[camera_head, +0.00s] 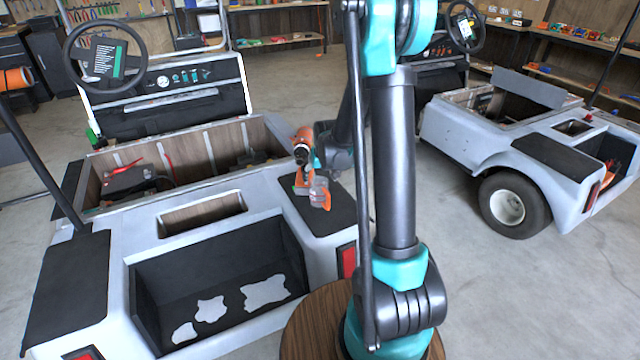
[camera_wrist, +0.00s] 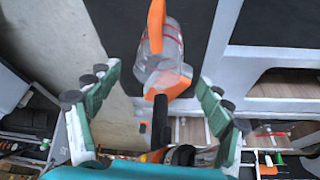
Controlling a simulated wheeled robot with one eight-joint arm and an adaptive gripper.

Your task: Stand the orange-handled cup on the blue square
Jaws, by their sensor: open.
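A clear cup-like object with red lines (camera_wrist: 165,45) and orange parts stands or lies on the cart's black right-hand pad; which is hard to tell. In the head view it is the clear shape (camera_head: 319,192) near the pad's edge. An orange and black tool-like part (camera_head: 303,146) shows just above it; whether the two are joined is unclear. My gripper (camera_wrist: 155,75) is open, green pads on both sides of the orange part below the clear body in the wrist view. No contact is visible. In the head view the fingers are mostly hidden. I see no blue square.
The pad (camera_head: 335,215) belongs to a white cart (camera_head: 235,215) with a wood-lined bay and a dark recess holding white patches (camera_head: 265,292). My arm column covers the middle. A second cart (camera_head: 465,150) stands right. Open concrete floor (camera_head: 430,225) lies between them.

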